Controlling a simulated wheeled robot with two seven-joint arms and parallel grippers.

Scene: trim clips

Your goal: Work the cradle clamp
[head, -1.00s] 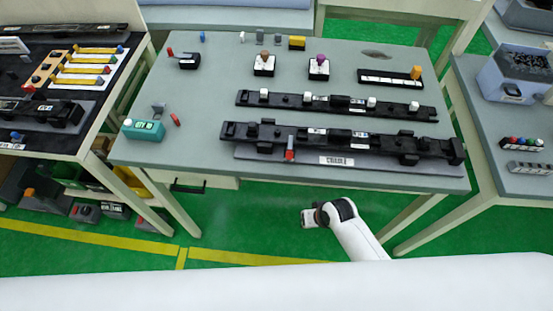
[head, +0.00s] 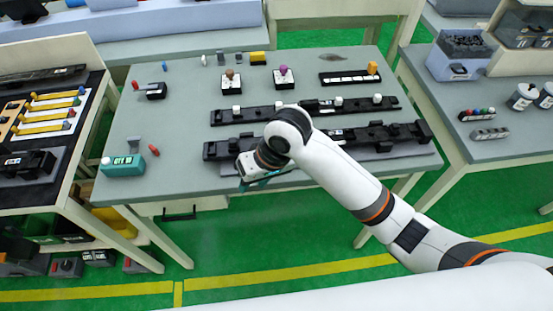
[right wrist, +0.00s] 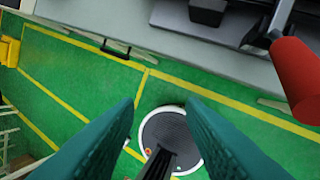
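The cradle (head: 405,156) lies along the front edge of the grey table, with a long black part (head: 408,133) in it. Its red clamp handle (right wrist: 297,75) shows large at the right edge of the right wrist view; my right arm hides it in the head view. My right gripper (head: 250,183) is at the table's front edge, in front of the cradle's left part. In the right wrist view its two teal fingers (right wrist: 160,105) are spread with nothing between them, and the handle stands outside them. My left gripper is in neither view.
A second black strip (head: 355,103) lies behind the cradle. A teal counter box (head: 122,165) and a small red item (head: 153,150) are to the left. Several small fixtures stand farther back. Green floor is open before the table.

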